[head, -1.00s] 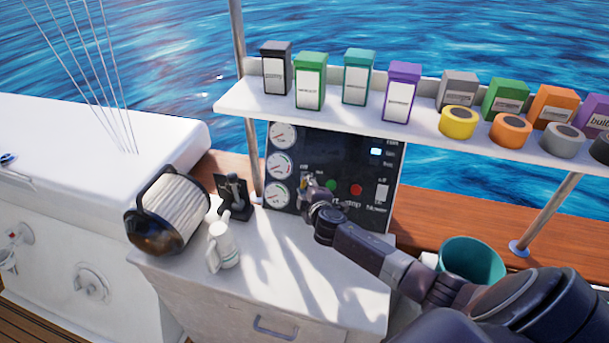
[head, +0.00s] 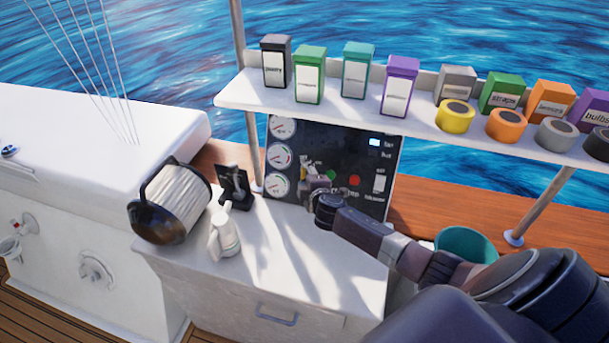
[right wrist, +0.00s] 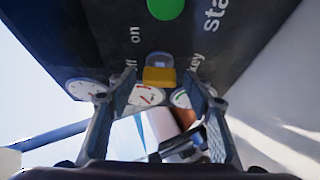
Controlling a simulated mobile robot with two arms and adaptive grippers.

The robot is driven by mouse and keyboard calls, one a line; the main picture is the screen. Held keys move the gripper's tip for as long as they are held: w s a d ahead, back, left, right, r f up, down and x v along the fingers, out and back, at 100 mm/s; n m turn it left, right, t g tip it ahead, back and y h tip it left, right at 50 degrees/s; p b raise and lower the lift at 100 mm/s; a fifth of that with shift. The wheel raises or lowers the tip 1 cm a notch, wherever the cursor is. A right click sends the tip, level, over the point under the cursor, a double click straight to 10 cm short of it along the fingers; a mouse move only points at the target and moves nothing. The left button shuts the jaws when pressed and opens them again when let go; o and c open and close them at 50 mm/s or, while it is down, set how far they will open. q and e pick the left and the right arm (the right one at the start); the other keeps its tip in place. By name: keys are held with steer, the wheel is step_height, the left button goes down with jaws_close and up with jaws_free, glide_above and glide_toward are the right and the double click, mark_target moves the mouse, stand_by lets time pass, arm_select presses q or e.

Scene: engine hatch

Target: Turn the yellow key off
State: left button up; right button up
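The yellow key (right wrist: 159,76) sits on the dark control panel (right wrist: 95,45), between the printed words "on" and "key". A grey-blue part adjoins it. My right gripper (right wrist: 160,84) is open, with one finger on each side of the key and a visible gap to each. I cannot tell how deep the fingertips reach around it. In the head view my right gripper (head: 306,186) is at the lower part of the panel (head: 335,150), in front of the key area, and the key is not clear there. My left gripper is not in view.
A green button (right wrist: 165,6) and a red button (head: 355,180) are on the panel near my gripper. Gauges (head: 281,156) line its left side. A shelf (head: 420,124) with boxes and tape rolls is above.

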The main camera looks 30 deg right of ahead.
stand_by(0.3)
steer(key=v, duration=1.2)
stand_by(0.4)
